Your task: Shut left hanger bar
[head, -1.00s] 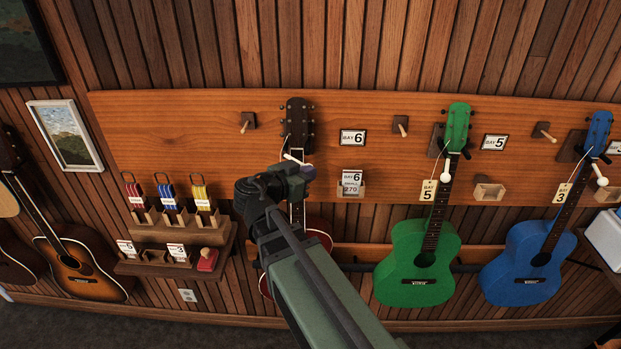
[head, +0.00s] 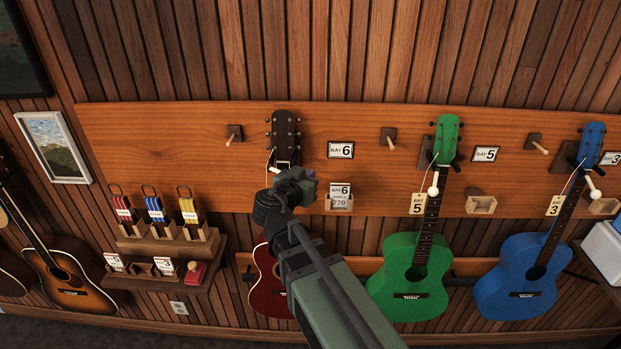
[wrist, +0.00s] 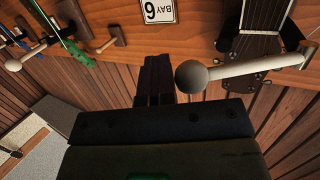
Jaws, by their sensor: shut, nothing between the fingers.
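The left hanger holds a dark red guitar (head: 268,290) by its dark headstock (head: 284,130), beside the BAY 6 sign (head: 341,150). Its hanger bar (wrist: 245,69) is a pale rod with a round ball end; in the wrist view it crosses in front of the guitar's neck. In the head view my arm hides most of that bar. My gripper (head: 306,184) is in front of the guitar's neck. In the wrist view my gripper (wrist: 158,78) is shut and empty, its fingertips just left of the ball. I cannot tell whether they touch.
A green guitar (head: 417,270) and a blue guitar (head: 530,270) hang to the right with their own white-balled bars. A BAY 6 tag block (head: 340,203) sits right of my gripper. Wooden pegs (head: 388,138) stick out of the board. A shelf of coloured tags (head: 165,245) is at left.

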